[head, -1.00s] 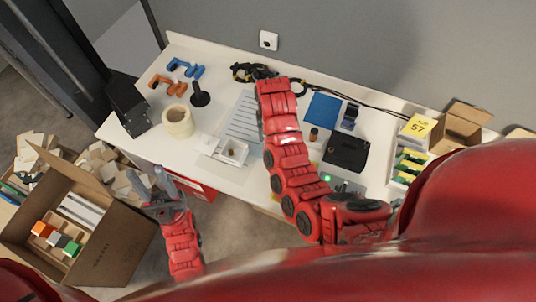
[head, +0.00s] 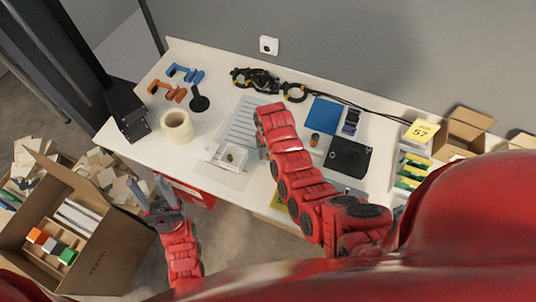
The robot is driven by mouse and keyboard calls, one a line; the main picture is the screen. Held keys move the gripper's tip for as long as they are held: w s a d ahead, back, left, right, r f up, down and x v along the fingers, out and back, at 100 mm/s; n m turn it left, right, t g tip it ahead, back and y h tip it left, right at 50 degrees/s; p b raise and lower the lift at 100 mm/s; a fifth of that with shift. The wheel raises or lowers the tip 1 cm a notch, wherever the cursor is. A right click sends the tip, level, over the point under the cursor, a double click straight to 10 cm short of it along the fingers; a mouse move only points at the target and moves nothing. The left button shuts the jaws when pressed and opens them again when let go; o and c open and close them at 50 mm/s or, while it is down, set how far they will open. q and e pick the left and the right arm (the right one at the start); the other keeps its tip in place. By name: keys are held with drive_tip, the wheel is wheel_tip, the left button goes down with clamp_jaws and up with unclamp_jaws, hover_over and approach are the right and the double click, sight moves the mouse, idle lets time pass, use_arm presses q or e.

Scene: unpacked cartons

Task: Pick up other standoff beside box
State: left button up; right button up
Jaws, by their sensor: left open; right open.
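A clear open box (head: 231,157) stands on the white table left of my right arm, with a small yellowish piece inside. I cannot make out a standoff beside it for sure. A small dark and orange cylinder (head: 315,139) stands right of my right arm, but I cannot tell whether it is a standoff. My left gripper (head: 152,186) is open and empty, in front of the table's front edge near the carton. My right arm reaches over the table beside the clear box. Its gripper is hidden behind the red arm links.
A tape roll (head: 176,126), a black stand (head: 199,99), orange and blue clamps (head: 187,73) and coiled cables (head: 256,78) lie on the table (head: 215,85). A blue sheet (head: 323,115) and black case (head: 348,156) are at right. An open carton (head: 113,259) stands at lower left.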

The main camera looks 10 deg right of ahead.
drive_tip(key=shift+f, duration=0.25)
clamp_jaws()
drive_tip(key=shift+r, duration=0.15)
idle(0.4)
